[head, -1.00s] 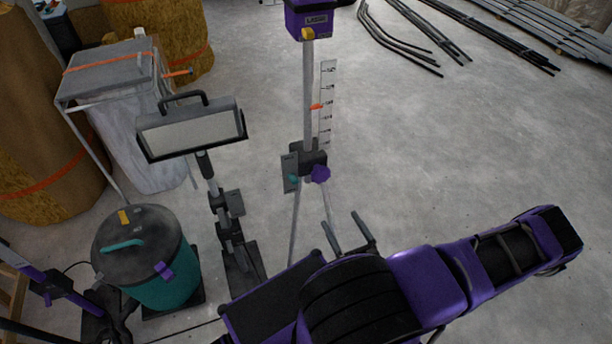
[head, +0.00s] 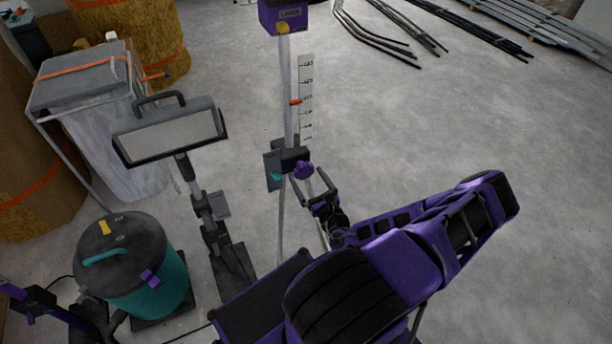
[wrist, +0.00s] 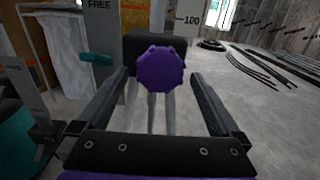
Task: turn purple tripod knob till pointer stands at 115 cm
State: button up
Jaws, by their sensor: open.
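The purple tripod knob (head: 304,169) sits on the black clamp block (head: 291,157) of the laser tripod. In the wrist view the knob (wrist: 161,69) is centred ahead, between and beyond the fingers. My gripper (head: 314,185) is open and empty, its fingertips just short of the knob; it also shows in the wrist view (wrist: 160,75). The red pointer (head: 295,102) stands about midway up the white scale (head: 307,100); the scale's numbers are too small to read in the head view. In the wrist view a "100" mark (wrist: 189,20) shows at the scale's low end.
A teal lever (head: 276,176) is left of the knob, by a plate (wrist: 103,35) marked "FREE". The purple laser (head: 283,17) tops the post. A work lamp (head: 170,135) and a teal vacuum (head: 150,285) stand left.

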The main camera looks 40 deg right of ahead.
jog(key=shift+x, duration=0.9)
jog(key=shift+c, duration=0.3)
jog(key=c, duration=1.2)
jog(key=shift+a+r+m+p, duration=0.1)
jog(key=shift+r+m+p, duration=0.05)
jog(key=shift+m+p, duration=0.65)
jog(key=shift+c, duration=0.2)
jog(key=m, duration=0.3)
jog(key=o, duration=1.3)
